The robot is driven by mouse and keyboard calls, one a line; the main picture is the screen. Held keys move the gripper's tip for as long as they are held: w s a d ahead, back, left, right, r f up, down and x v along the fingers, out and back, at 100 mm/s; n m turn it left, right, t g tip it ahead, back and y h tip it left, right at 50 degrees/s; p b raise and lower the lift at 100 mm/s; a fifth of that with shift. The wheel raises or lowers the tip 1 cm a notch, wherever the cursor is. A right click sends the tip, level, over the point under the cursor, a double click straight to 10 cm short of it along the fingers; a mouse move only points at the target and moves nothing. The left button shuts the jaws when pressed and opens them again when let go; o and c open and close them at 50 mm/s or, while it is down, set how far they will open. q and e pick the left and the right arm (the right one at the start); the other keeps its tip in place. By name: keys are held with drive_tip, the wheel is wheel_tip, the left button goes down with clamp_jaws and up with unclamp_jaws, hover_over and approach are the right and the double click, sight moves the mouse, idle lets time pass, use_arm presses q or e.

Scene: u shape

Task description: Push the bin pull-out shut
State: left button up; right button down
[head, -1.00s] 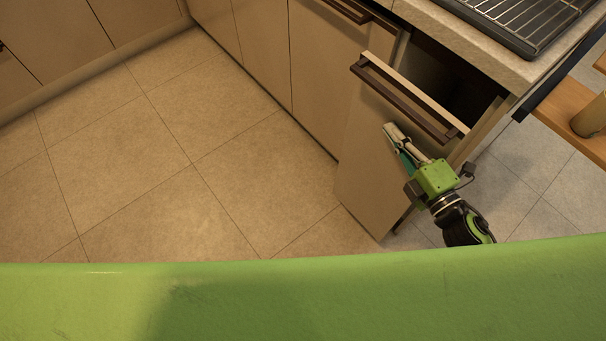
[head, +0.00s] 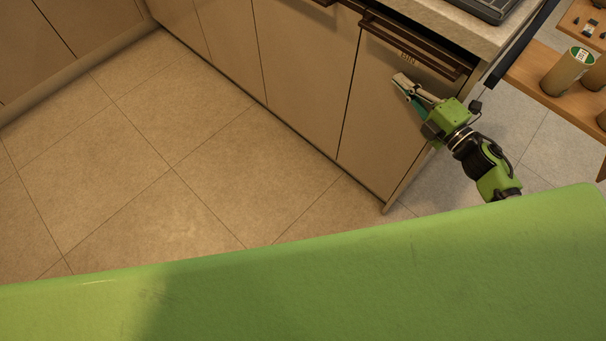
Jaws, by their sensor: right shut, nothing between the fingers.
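The bin pull-out (head: 376,115) is the tan cabinet front at the right end of the lower row, with a dark bar handle (head: 412,48) near its top. Its front now looks about in line with the neighbouring doors, and only a narrow dark strip shows above it below the counter. My right gripper (head: 402,82) is shut and empty. Its fingertips are at the upper part of the front, just below the handle; I cannot tell whether they touch it. My left gripper is not in view.
A stone counter (head: 462,30) with a dark tray (head: 490,8) on it overhangs the front. A wooden shelf (head: 530,75) with a canister (head: 567,71) stands at the right. The tiled floor (head: 150,190) before the cabinets is clear.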

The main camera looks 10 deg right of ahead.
drive_tip(key=shift+w+d+r, duration=0.2)
drive_tip(key=shift+d, duration=0.2)
drive_tip(key=shift+s+d+f, duration=0.1)
drive_tip(key=shift+s+f, duration=0.05)
drive_tip(key=shift+s, duration=0.1)
drive_tip(key=v, duration=1.1)
drive_tip(key=shift+s+a, duration=0.25)
drive_tip(key=shift+s, duration=0.15)
drive_tip(key=shift+f, duration=0.1)
